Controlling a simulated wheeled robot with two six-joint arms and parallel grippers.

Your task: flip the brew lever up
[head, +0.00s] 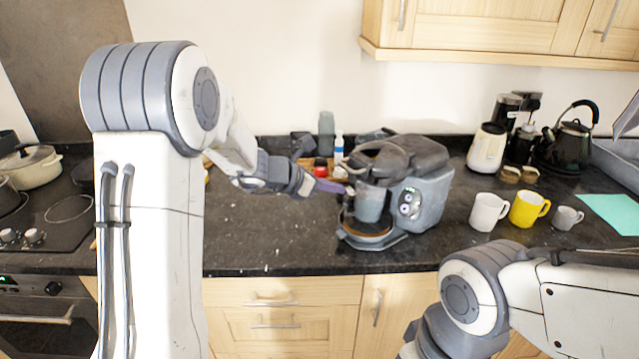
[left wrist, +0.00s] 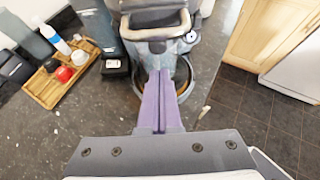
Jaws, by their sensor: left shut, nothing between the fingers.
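The grey coffee machine (head: 418,196) stands on the dark granite counter, with a round brew head and a drip tray at its left front. Its side carries a small panel with round controls (head: 409,203). My left gripper (head: 346,188) has its purple fingers shut and empty, at the left front of the machine. In the left wrist view the shut fingers (left wrist: 160,75) point at the machine's front (left wrist: 158,35), above the round tray. I cannot tell whether the fingertips touch it. I cannot make out the brew lever for certain. My right gripper is out of view.
A white mug (head: 488,212), a yellow mug (head: 527,209) and a grey cup (head: 566,217) stand right of the machine. A black kettle (head: 572,140) is behind them. The counter's front left is clear.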

